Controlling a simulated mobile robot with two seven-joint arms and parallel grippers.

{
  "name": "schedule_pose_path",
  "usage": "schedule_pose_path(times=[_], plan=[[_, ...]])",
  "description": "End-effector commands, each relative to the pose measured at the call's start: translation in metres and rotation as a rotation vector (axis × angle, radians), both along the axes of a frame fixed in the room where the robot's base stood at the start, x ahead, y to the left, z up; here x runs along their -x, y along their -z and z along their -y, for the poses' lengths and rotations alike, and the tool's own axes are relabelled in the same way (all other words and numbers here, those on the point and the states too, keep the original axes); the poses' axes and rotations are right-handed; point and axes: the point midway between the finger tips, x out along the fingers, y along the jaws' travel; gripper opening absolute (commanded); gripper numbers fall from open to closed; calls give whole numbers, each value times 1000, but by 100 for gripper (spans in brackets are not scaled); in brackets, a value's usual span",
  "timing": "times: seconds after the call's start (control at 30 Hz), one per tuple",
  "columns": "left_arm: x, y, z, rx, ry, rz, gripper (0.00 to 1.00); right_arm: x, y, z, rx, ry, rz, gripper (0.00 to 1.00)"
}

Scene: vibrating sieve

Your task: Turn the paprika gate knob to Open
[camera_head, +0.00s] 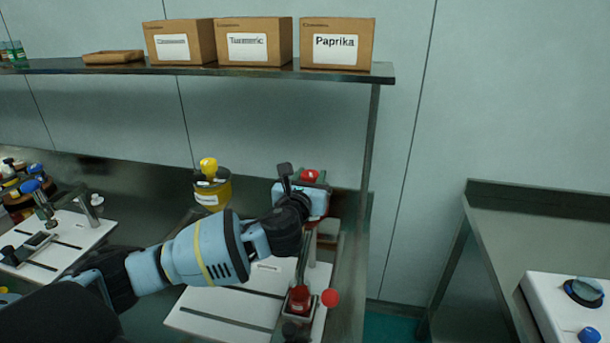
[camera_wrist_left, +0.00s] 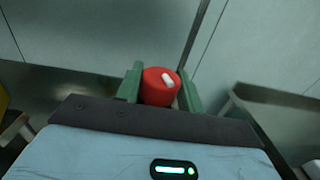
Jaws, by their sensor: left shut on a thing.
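The red knob (camera_head: 310,175) stands at the right end of the bench, just in front of the shelf post. In the left wrist view the red knob (camera_wrist_left: 157,90) shows a short white mark on its top, pointing to the upper left. My left gripper (camera_wrist_left: 160,92) has its green fingers on either side of the knob and is shut on it. In the head view my left gripper (camera_head: 314,183) reaches in from the left, and its body hides most of the hopper below the knob. No Open label can be read. My right gripper is not in view.
A box labelled Paprika (camera_head: 336,45) stands on the shelf (camera_head: 200,67) beside a Turmeric box (camera_head: 256,43). A yellow-knobbed hopper (camera_head: 211,187) is left of my gripper. A red cup (camera_head: 299,298) and red disc (camera_head: 331,298) are below. A side table (camera_head: 540,225) is at right.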

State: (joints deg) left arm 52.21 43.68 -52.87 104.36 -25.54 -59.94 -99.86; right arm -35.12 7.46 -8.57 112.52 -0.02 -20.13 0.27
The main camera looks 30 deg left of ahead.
Motion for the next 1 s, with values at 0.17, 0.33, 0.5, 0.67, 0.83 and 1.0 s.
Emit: schedule_pose_path(times=[0.17,0.33,0.5,0.67,0.83,1.0], plan=[[0,-3,3,6,-168,2,15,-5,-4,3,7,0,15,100],[-1,0,3,5,-331,0,15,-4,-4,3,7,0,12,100],[-1,0,2,4,-493,-1,15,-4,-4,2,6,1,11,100],[-1,1,2,2,-646,-2,15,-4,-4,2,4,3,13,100],[-1,0,2,1,-808,-2,15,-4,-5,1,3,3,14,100],[-1,1,2,0,-953,-3,15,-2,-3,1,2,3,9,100]])
